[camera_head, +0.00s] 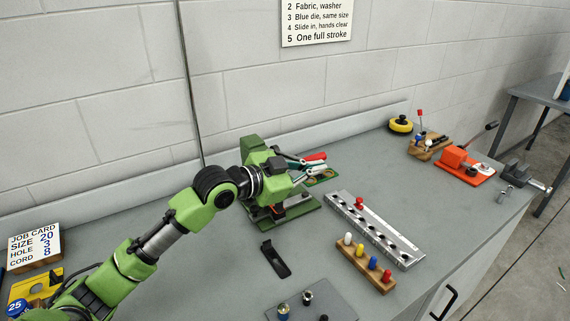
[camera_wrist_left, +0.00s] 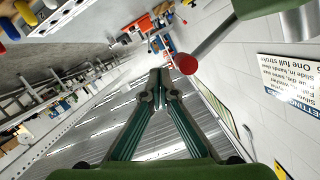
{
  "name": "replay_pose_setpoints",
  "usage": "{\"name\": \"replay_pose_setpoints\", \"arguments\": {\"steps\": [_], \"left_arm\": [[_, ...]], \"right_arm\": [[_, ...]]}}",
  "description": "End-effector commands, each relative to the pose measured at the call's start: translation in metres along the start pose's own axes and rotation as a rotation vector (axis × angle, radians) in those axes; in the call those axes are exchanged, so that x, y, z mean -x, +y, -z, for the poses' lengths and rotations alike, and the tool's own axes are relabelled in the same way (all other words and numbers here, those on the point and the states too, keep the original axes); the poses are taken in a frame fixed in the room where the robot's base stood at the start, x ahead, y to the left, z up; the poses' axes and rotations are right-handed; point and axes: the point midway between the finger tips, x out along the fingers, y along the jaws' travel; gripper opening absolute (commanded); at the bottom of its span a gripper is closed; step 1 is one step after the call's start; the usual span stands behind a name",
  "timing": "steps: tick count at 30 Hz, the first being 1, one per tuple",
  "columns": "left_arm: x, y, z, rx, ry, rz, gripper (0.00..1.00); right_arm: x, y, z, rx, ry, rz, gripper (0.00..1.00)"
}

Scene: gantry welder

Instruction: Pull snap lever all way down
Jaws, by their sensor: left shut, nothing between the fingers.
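The green snap press (camera_head: 290,213) stands on the bench near the wall, partly hidden behind my left arm. Its lever ends in a red knob (camera_head: 315,157), beside my left gripper (camera_head: 312,167). In the left wrist view, the lever's grey rod comes from the upper right and ends in the red knob (camera_wrist_left: 187,64). My left gripper (camera_wrist_left: 160,78) is shut and empty there, its fingertips just left of the knob. I cannot tell whether they touch it. My right gripper is not in view.
A metal rail with holes (camera_head: 375,229) and a wooden block with coloured pegs (camera_head: 366,264) lie right of the press. A black strap-like piece (camera_head: 275,259) lies in front of it. An orange tool (camera_head: 460,165) is farther right. A job card (camera_head: 34,247) stands at left.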

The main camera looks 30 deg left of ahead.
Motion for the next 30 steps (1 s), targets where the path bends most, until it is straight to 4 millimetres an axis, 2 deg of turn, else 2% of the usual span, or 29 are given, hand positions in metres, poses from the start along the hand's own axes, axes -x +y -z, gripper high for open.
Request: {"name": "replay_pose_setpoints", "arguments": {"steps": [1,6,12,18,30], "left_arm": [[0.016,0.002,-0.008,-0.012,-0.005,0.003,0.0],[0.054,0.001,-0.007,-0.01,-0.004,0.004,0.0],[0.081,-0.001,-0.004,-0.006,0.002,0.005,0.0],[0.093,-0.001,-0.001,-0.006,0.005,0.005,0.0],[0.095,-0.002,0.0,-0.006,0.007,0.005,0.0]], "right_arm": [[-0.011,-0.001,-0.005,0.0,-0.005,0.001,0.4],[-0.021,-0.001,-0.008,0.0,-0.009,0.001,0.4],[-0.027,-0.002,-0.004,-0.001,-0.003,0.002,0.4],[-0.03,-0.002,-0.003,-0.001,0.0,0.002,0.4],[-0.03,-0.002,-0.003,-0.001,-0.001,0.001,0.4]]}}
